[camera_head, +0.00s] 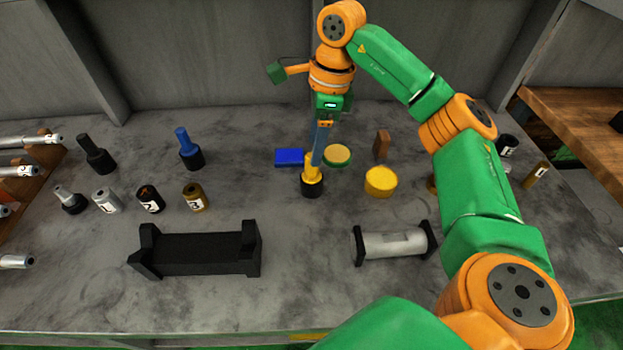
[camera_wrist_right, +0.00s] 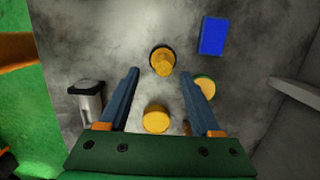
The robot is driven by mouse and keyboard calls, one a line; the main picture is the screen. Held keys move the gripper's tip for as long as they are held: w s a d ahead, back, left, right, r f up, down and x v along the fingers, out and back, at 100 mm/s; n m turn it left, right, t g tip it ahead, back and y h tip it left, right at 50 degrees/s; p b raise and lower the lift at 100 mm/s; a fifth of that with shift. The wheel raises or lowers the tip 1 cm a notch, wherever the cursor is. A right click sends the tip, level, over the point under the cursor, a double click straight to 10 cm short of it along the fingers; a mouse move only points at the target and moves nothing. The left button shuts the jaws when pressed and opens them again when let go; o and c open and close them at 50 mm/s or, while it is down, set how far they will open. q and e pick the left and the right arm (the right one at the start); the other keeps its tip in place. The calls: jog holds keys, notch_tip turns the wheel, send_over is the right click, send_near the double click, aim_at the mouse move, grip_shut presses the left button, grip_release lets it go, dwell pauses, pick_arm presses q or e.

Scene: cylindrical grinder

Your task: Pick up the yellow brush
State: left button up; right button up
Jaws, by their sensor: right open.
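The yellow brush (camera_head: 312,178) stands upright on the grey table, its yellow handle up and its base black. In the right wrist view the brush (camera_wrist_right: 162,61) is seen from above, just beyond the fingertips and between their lines. My right gripper (camera_head: 320,150) points down above the brush, its fingers overlapping the handle in the head view. In the wrist view my right gripper (camera_wrist_right: 159,76) has its two blue fingers wide apart with nothing held between them. Whether a finger touches the handle cannot be told. My left gripper is not in view.
Close by are a blue block (camera_head: 289,157), a green-rimmed yellow disc (camera_head: 337,155), a yellow cylinder (camera_head: 380,181) and a brown block (camera_head: 382,143). A black cradle (camera_head: 197,252) and a grey cylinder on stands (camera_head: 393,244) are nearer. Blue (camera_head: 188,148) and black (camera_head: 97,154) brushes stand left.

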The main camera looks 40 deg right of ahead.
aim_at(312, 173)
jog(key=f, duration=0.2)
jog(key=f+p, duration=0.1)
jog(key=f, duration=0.1)
jog(key=w+f, duration=0.1)
jog(key=f, duration=0.2)
jog(key=shift+a, duration=0.2)
jog(key=shift+r, duration=0.1)
grip_shut()
